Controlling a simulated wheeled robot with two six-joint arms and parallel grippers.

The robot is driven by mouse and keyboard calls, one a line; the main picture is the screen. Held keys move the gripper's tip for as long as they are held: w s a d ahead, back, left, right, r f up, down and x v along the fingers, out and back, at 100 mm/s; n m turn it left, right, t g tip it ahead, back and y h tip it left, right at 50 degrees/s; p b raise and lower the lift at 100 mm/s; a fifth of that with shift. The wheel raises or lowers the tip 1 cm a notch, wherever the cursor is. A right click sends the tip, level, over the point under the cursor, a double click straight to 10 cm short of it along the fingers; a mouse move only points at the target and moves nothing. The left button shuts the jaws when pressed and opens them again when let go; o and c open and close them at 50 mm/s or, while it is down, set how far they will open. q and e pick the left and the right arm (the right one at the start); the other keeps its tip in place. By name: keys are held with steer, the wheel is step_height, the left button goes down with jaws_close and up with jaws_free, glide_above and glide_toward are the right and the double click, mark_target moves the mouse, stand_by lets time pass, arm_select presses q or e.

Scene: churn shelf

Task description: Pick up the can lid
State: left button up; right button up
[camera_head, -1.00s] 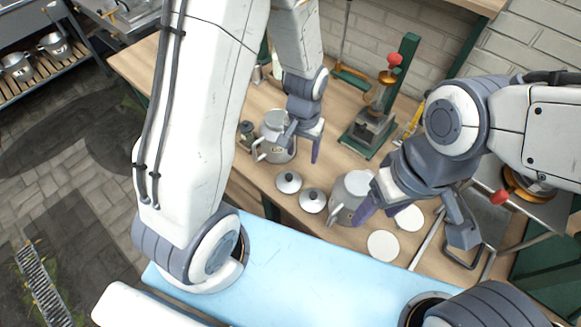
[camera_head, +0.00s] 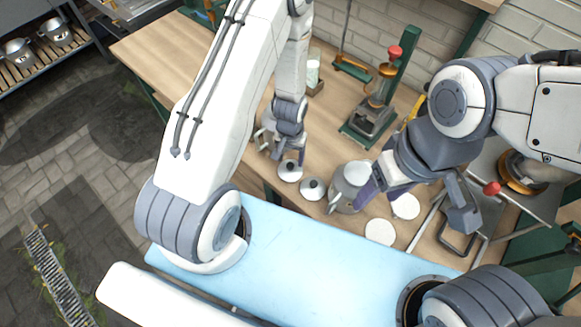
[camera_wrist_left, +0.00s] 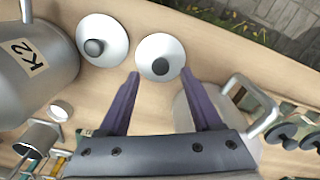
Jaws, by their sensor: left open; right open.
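Two round silver can lids with dark knobs lie on the wooden bench. The nearer-left lid (camera_head: 290,171) is just below my left gripper (camera_head: 290,156) in the head view. The second lid (camera_head: 312,188) lies to its right. In the left wrist view, the first lid (camera_wrist_left: 160,57) shows between and just beyond the tips of my open left gripper (camera_wrist_left: 160,74), which holds nothing. The other lid (camera_wrist_left: 102,40) is to its left. My right gripper (camera_head: 378,190) is open beside a silver can (camera_head: 347,192); its fingers are partly hidden.
A can marked K2 (camera_wrist_left: 38,60) stands left of the lids in the wrist view. Another can (camera_wrist_left: 198,105) is partly hidden behind my left fingers. Two pale discs (camera_head: 380,232) (camera_head: 405,206) lie near the bench edge. A green-based press (camera_head: 372,120) stands behind.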

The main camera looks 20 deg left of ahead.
mark_target(290, 165)
arm_select(q)
steer(key=shift+f+p, duration=0.35)
steer(key=shift+f, duration=1.15)
jaws_close()
steer(key=shift+r, duration=0.1)
